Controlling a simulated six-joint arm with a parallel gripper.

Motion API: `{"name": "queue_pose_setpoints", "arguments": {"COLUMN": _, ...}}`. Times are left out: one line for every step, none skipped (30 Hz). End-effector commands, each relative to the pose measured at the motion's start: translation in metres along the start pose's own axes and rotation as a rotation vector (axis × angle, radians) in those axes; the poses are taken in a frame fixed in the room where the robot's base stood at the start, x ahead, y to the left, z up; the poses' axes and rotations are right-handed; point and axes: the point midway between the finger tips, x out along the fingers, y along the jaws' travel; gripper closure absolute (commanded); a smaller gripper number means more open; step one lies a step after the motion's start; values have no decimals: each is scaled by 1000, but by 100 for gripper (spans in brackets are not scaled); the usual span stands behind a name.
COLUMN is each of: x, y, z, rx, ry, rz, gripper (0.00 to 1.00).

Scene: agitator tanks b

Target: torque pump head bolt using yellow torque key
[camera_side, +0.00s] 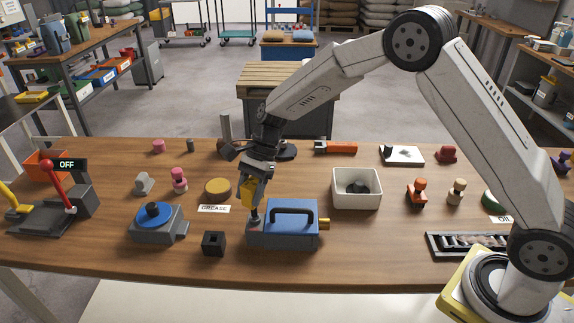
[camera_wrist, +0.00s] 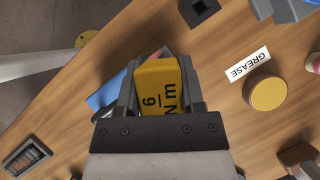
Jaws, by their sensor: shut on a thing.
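My gripper (camera_side: 257,174) is shut on the yellow torque key (camera_side: 253,191). In the wrist view, the key (camera_wrist: 160,86) sits between the two fingers and is marked "6 N m". In the side view, the key points down at the left end of the blue and grey pump (camera_side: 291,221), which has a black handle on top. The key's lower end is at or just above a small bolt area there. I cannot tell whether it touches. In the wrist view the pump (camera_wrist: 108,94) is mostly hidden behind the key and gripper.
A black square socket block (camera_side: 213,243) stands left of the pump. A grey unit with a blue round top (camera_side: 155,216) is further left. A yellow disc (camera_side: 218,186) lies behind the GREASE label (camera_side: 214,209). A white bin (camera_side: 357,190) stands to the right. A red lever (camera_side: 56,184) is at far left.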

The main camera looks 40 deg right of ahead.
Motion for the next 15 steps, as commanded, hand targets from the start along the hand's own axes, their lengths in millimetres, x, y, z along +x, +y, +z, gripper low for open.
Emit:
{"name": "queue_pose_setpoints", "arguments": {"x": 0, "y": 0, "z": 0, "rx": 0, "ry": 0, "rz": -1, "gripper": 100}}
{"name": "queue_pose_setpoints", "arguments": {"x": 0, "y": 0, "z": 0, "rx": 0, "ry": 0, "rz": -1, "gripper": 100}}
{"name": "queue_pose_setpoints", "arguments": {"x": 0, "y": 0, "z": 0, "rx": 0, "ry": 0, "rz": -1, "gripper": 100}}
{"name": "queue_pose_setpoints", "arguments": {"x": 0, "y": 0, "z": 0, "rx": 0, "ry": 0, "rz": -1, "gripper": 100}}
{"name": "queue_pose_setpoints", "arguments": {"x": 1, "y": 0, "z": 0, "rx": 0, "ry": 0, "rz": -1, "gripper": 100}}
{"name": "queue_pose_setpoints", "arguments": {"x": 1, "y": 0, "z": -1, "rx": 0, "ry": 0, "rz": -1, "gripper": 100}}
{"name": "queue_pose_setpoints", "arguments": {"x": 1, "y": 0, "z": 0, "rx": 0, "ry": 0, "rz": -1, "gripper": 100}}
{"name": "queue_pose_setpoints", "arguments": {"x": 1, "y": 0, "z": 0, "rx": 1, "ry": 0, "rz": -2, "gripper": 100}}
{"name": "queue_pose_setpoints", "arguments": {"x": 1, "y": 0, "z": 0, "rx": 6, "ry": 0, "rz": -5, "gripper": 100}}
{"name": "queue_pose_setpoints", "arguments": {"x": 1, "y": 0, "z": 0, "rx": 14, "ry": 0, "rz": -10, "gripper": 100}}
{"name": "queue_pose_setpoints", "arguments": {"x": 1, "y": 0, "z": 0, "rx": 24, "ry": 0, "rz": -17, "gripper": 100}}
{"name": "queue_pose_setpoints", "arguments": {"x": 1, "y": 0, "z": -1, "rx": 43, "ry": 0, "rz": -28, "gripper": 100}}
{"name": "queue_pose_setpoints", "arguments": {"x": 1, "y": 0, "z": -1, "rx": 60, "ry": 0, "rz": -38, "gripper": 100}}
{"name": "queue_pose_setpoints", "arguments": {"x": 1, "y": 0, "z": -1, "rx": 80, "ry": 1, "rz": -52, "gripper": 100}}
{"name": "queue_pose_setpoints", "arguments": {"x": 1, "y": -1, "z": -1, "rx": 107, "ry": 0, "rz": -70, "gripper": 100}}
